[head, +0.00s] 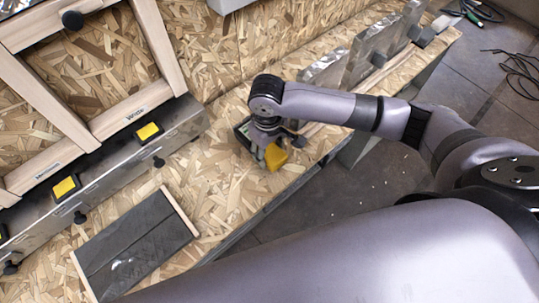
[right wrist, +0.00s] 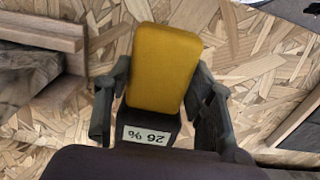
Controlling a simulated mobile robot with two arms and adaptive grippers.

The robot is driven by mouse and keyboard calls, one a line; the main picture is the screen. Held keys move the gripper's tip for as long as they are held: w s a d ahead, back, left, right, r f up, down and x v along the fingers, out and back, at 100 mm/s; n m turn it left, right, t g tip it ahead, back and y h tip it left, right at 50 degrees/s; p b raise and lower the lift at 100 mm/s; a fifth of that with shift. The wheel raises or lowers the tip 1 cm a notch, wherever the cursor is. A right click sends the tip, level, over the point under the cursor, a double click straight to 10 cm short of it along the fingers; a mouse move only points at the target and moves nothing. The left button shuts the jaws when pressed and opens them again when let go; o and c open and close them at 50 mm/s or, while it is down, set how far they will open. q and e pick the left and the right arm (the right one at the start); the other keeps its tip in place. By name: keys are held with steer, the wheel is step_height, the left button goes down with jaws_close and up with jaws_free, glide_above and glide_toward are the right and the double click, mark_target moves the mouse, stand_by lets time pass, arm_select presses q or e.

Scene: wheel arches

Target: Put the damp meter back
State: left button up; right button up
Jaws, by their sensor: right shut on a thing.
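The damp meter is a yellow block with a dark end and a small white display reading about 26 %. In the right wrist view the meter (right wrist: 165,68) sits between the two dark fingers of my right gripper (right wrist: 160,108), which is shut on it. In the head view the meter's yellow end (head: 276,157) shows just below my right gripper (head: 266,150), over the chipboard bench top. The gripper hides part of it, and I cannot tell whether it touches the bench. My left gripper is out of view.
A metal rail (head: 100,165) with black knobs and yellow pieces (head: 149,131) runs under wooden frames at the left. A dark panel with wooden end strips (head: 137,245) lies at the front left. Grey metal plates (head: 325,68) stand at the back right. Bare chipboard (head: 205,165) lies left of the gripper.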

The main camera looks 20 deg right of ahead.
mark_target(268, 151)
step_height(268, 151, down, 4)
steer(key=shift+f, duration=0.1)
stand_by(0.4)
steer(key=o, duration=1)
steer(key=shift+o, duration=0.2)
step_height(268, 151, up, 12)
steer(key=shift+a+r+b, duration=0.1)
steer(key=shift+a+b, duration=0.05)
steer(key=shift+b, duration=0.3)
